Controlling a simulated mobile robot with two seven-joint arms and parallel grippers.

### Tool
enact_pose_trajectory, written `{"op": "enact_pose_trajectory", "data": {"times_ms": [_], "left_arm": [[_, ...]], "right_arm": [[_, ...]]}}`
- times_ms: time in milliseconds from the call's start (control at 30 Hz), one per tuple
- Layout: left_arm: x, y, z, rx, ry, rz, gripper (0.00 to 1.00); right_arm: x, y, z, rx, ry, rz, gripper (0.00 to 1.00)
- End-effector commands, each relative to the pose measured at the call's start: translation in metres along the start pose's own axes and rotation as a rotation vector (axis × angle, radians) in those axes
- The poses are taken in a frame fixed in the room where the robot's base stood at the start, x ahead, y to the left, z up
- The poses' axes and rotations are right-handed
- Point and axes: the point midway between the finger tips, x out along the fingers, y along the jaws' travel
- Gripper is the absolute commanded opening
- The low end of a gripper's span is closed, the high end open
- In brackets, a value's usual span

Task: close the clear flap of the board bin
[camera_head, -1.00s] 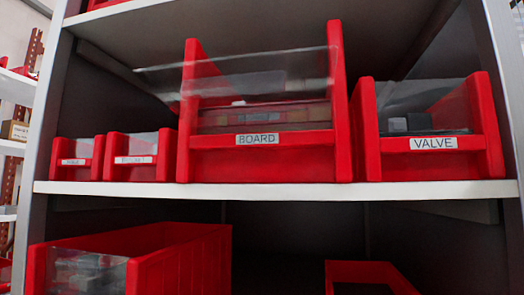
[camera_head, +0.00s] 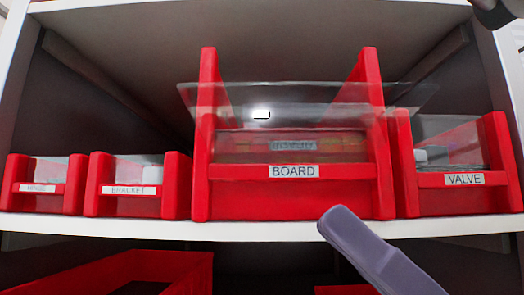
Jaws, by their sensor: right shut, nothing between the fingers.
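The red board bin (camera_head: 293,197), with a BOARD label on its front, stands in the middle of the shelf. Its clear flap (camera_head: 310,97) is raised and tilted out, its wide edge reaching past both side walls and the front opening showing below it. Behind the opening lie brownish contents, partly seen through clear plastic. My right gripper (camera_head: 338,218) comes in from the lower right as a purple-grey finger shape, shut and empty. Its tip is in front of the shelf edge, below the bin's front and apart from the flap. My left gripper is not in view.
The valve bin (camera_head: 460,198) stands close on the right, the bracket bin (camera_head: 130,205) and a smaller bin (camera_head: 40,203) on the left. The white shelf edge (camera_head: 130,226) runs below them. More red bins (camera_head: 175,265) are on the lower shelf. A dark shape shows at top right.

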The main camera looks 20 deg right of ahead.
Motion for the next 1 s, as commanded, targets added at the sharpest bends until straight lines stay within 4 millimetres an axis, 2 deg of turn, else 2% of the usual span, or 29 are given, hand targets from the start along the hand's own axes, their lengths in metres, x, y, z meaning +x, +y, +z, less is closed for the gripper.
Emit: {"op": "enact_pose_trajectory", "data": {"times_ms": [33, 100, 300, 767, 1000], "left_arm": [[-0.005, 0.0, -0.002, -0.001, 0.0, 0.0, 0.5], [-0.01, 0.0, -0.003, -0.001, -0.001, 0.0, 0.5], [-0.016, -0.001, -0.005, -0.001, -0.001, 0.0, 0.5], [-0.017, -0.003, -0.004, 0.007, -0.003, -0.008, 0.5], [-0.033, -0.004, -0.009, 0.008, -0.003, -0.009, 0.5]], "right_arm": [[0.013, 0.002, 0.003, -0.002, -0.002, 0.005, 0.0], [0.023, 0.001, 0.009, -0.004, 0.001, 0.003, 0.0], [0.038, 0.0, 0.025, -0.002, 0.001, 0.001, 0.0], [0.041, 0.0, 0.028, 0.001, 0.0, -0.001, 0.0], [0.047, 0.003, 0.034, 0.05, 0.001, -0.051, 0.0]]}}
